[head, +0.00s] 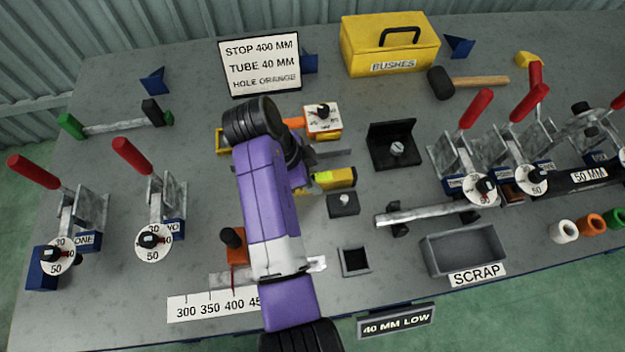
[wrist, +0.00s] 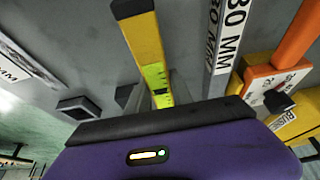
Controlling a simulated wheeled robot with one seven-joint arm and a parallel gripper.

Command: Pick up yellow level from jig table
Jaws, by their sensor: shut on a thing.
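The yellow level (head: 338,178), a short bar with a dark end and a bright yellow-green vial, is at the middle of the grey jig table (head: 385,268). My gripper (head: 312,172) is shut on it. In the wrist view the level (wrist: 142,42) runs up from between my fingers (wrist: 158,98), with its vial close to them. The rest of the level is hidden behind my gripper. I cannot tell whether it touches the table or is a little above it.
A dark block with a knob (head: 343,205) is just in front. A black bracket (head: 395,147) stands to the right. Red-handled clamps (head: 150,190) stand left and right. A scrap tray (head: 462,250) is at the front right.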

